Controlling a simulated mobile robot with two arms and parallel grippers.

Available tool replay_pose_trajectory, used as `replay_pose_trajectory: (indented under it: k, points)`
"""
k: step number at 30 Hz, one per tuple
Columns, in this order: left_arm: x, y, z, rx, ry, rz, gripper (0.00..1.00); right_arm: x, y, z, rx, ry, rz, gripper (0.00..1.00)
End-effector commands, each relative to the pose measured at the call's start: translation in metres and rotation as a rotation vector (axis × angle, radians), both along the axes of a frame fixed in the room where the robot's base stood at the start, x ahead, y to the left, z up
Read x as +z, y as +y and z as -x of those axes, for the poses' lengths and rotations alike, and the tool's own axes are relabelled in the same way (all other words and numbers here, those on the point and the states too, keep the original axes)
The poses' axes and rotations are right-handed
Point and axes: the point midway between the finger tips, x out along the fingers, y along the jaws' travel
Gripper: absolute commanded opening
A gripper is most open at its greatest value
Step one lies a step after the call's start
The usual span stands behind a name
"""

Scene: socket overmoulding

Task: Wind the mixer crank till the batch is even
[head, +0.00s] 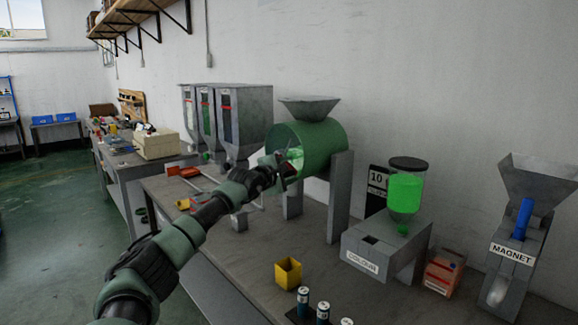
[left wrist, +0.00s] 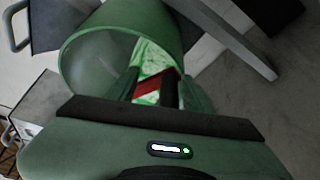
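The mixer is a green drum (head: 325,146) on grey legs, with a grey hopper on top. It also shows in the left wrist view (left wrist: 95,58). Its open end holds a bright green batch with pale patches (left wrist: 150,58). A red crank arm (left wrist: 150,86) crosses that end, and a dark upright grip (left wrist: 170,90) shows with it. My left gripper (left wrist: 160,85) is at the crank, its fingers apart on either side of the grip, with a gap on the left. In the head view my left gripper (head: 290,165) partly hides the crank. My right gripper is out of view.
Grey hoppers (head: 245,115) stand behind the left arm. To the right are a colour dispenser (head: 385,245) with a green-filled jar, a box (head: 443,271) and a magnet stand (head: 512,255). A yellow cup (head: 288,272) and small cylinders (head: 303,300) are at the front.

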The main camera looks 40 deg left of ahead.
Motion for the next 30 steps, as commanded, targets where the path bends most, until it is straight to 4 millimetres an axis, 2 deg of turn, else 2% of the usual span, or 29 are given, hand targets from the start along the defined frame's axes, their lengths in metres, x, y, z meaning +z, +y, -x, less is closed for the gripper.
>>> replay_pose_trajectory:
  k: [3, 18, 30]
  points:
    - [0.002, 0.005, 0.002, 0.010, -0.001, -0.001, 0.41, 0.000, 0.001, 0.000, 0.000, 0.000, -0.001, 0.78]
    - [0.011, 0.007, 0.003, 0.010, -0.018, -0.008, 0.41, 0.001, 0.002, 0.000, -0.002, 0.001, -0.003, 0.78]
    - [0.012, 0.007, 0.003, 0.011, -0.019, -0.008, 0.41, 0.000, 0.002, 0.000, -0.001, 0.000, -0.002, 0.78]
